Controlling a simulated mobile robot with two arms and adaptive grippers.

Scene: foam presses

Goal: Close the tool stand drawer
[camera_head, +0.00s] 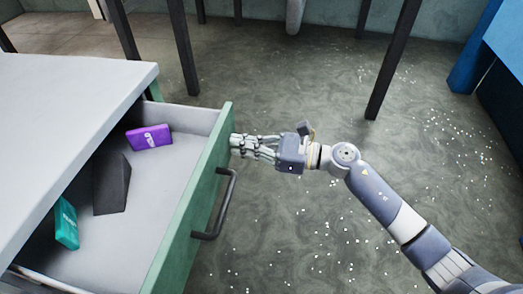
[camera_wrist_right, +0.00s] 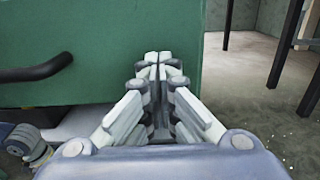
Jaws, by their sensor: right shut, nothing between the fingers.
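The tool stand drawer (camera_head: 190,205) is pulled out to the right of the stand. It has a green front with a dark bar handle (camera_head: 222,205). My right gripper (camera_head: 236,146) is shut and empty, with its fingertips at the far part of the drawer front, beyond the handle. In the right wrist view the shut fingers (camera_wrist_right: 159,65) point at the green front (camera_wrist_right: 100,45), and the handle (camera_wrist_right: 35,70) is to their left. I cannot tell for sure whether the tips touch the front.
Inside the drawer lie a purple box (camera_head: 149,137), a dark wedge-shaped block (camera_head: 111,183) and a teal box (camera_head: 66,223). The stand's grey top (camera_head: 70,95) is clear. Dark posts (camera_head: 393,60) stand at the back. The floor (camera_head: 300,230) has scattered white bits.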

